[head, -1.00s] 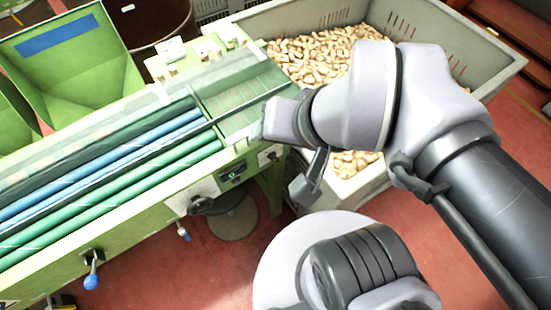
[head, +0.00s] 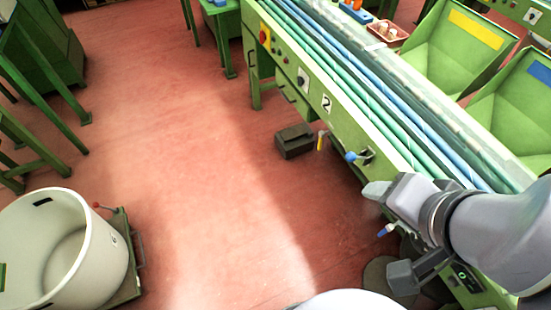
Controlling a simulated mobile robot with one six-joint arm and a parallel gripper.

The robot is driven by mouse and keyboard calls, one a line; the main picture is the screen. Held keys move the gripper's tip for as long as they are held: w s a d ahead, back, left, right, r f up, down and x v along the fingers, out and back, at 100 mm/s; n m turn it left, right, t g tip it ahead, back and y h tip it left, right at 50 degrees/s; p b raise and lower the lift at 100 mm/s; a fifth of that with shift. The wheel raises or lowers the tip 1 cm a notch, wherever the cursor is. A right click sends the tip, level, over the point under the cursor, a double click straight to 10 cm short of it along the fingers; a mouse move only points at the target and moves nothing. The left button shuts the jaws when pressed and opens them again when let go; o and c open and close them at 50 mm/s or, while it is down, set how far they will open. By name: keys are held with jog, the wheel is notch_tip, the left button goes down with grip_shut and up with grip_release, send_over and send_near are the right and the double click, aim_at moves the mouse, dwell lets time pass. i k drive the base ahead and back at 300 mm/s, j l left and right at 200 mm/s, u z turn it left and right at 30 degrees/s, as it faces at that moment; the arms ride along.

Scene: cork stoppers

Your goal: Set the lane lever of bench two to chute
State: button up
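Bench two, a green bench marked with a "2" plate (head: 326,104), runs diagonally across the right half of the head view with blue and green rollers on top. A lever with a blue knob (head: 351,157) sticks out from a dark pivot on its front panel. I cannot read any lane marking beside it. My gripper (head: 376,190) is below and right of the lever in the picture, in front of the bench, and looks apart from the knob. Its fingers are seen edge-on, so I cannot tell whether they are open. My wrist hides part of the bench front.
A smaller blue-tipped handle (head: 387,230) shows just below my gripper. A yellow handle (head: 320,141) and a dark box (head: 294,141) are left of the lever. A large cream tub (head: 113,262) stands at lower left. The red floor between is clear.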

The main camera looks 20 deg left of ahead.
aim_at(350, 157)
jog(key=u, duration=0.3)
jog(key=i+z, duration=0.1)
jog(key=i, duration=0.75)
